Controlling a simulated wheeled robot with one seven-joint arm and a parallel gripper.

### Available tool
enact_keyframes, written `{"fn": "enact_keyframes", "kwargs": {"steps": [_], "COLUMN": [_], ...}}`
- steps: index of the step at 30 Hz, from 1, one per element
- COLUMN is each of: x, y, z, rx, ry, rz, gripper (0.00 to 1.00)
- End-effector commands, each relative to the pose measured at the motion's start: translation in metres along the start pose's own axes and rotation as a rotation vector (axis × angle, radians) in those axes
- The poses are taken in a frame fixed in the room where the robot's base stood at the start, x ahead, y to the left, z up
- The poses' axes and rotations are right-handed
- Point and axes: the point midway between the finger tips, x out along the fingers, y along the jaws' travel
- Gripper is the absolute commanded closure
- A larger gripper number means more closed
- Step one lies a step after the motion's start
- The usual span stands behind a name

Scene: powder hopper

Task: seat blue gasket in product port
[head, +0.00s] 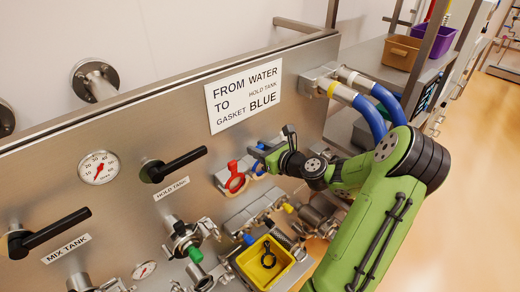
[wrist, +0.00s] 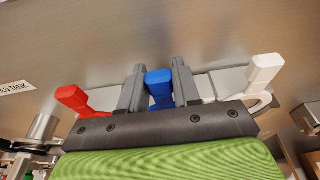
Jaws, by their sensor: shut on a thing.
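The blue gasket (wrist: 159,86) shows its blue tab between the two grey fingers of my gripper (wrist: 158,88) in the wrist view. In the head view the blue gasket (head: 258,171) is mostly hidden by my gripper (head: 264,156), beside the red gasket (head: 236,178) at the panel. My gripper is shut on the blue gasket. The red gasket (wrist: 72,98) is to its left and a white gasket (wrist: 265,70) to its right in the wrist view. I cannot tell which fitting is the product port.
A sign (head: 245,97) reads from water to hold tank, gasket blue. A yellow bin (head: 285,278) holding a black ring, and several pipe fittings, stand below the gaskets. Black handles (head: 180,163) project from the panel. Blue hoses (head: 370,115) are right, near my arm.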

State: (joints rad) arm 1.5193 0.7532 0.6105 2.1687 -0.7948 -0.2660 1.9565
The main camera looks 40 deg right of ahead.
Motion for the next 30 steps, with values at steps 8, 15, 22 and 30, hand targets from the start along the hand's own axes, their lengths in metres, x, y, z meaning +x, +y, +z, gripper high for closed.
{"fn": "enact_keyframes", "kwargs": {"steps": [8,15,22,30], "x": [-0.002,-0.006,-0.01,-0.015], "y": [0.0,0.0,0.0,0.0], "z": [0.006,0.025,0.041,0.05], "rx": [0.0,0.0,-0.001,0.0], "ry": [0.0,0.0,-0.001,0.001], "rz": [0.0,0.001,0.001,0.0], "gripper": [0.88,0.88,0.88,0.88]}}
